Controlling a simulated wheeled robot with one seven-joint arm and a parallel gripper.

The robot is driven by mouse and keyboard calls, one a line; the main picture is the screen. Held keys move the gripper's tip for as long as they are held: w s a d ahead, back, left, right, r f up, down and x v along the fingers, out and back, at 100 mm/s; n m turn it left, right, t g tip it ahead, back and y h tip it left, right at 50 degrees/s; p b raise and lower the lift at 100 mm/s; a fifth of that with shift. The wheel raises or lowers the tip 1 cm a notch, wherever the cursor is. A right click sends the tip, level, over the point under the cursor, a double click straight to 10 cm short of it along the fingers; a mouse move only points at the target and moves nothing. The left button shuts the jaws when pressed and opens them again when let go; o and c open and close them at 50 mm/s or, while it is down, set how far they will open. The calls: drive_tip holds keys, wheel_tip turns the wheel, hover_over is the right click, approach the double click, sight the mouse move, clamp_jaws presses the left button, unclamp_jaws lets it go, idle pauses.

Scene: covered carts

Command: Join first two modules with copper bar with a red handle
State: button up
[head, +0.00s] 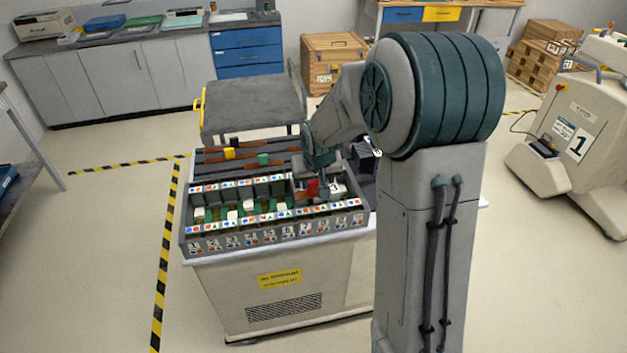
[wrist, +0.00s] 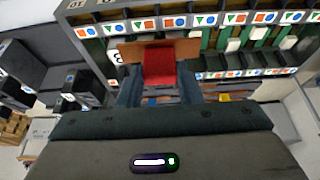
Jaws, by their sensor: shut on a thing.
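My gripper (head: 314,176) is over the right part of the grey crate (head: 188,238). It is shut on the red handle (head: 313,187) of a copper bar. In the wrist view, the red handle (wrist: 159,66) sits between the fingers, and the copper bar (wrist: 186,47) runs crosswise at its far side. The bar is at the crate's labelled slots; I cannot tell whether it touches any module. White-topped modules (head: 247,206) stand in several slots. My arm and gripper hide part of the crate's right end.
Copper bars with a yellow handle (head: 230,153) and a green handle (head: 263,160) lie behind the crate. Black blocks (wrist: 86,86) stand to the crate's side. The crate is on a covered cart (head: 290,295). A grey-topped trolley (head: 252,103) stands behind. Floor is free at left.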

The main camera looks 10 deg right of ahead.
drive_tip(key=shift+f+b, duration=3.5)
drive_tip(key=shift+f, duration=0.6)
drive_tip(key=shift+f, duration=0.15)
drive_tip(key=o, duration=1.1)
drive_tip(key=shift+c, duration=0.2)
drive_tip(key=v, duration=1.4)
drive_tip(key=shift+s+a+b, duration=0.1)
drive_tip(key=shift+b, duration=0.25)
drive_tip(key=shift+f, duration=0.1)
drive_tip(key=s+f+g, duration=0.1)
drive_tip(key=s+f, duration=0.1)
drive_tip(key=s, duration=1.9)
drive_tip(key=shift+s, duration=0.25)
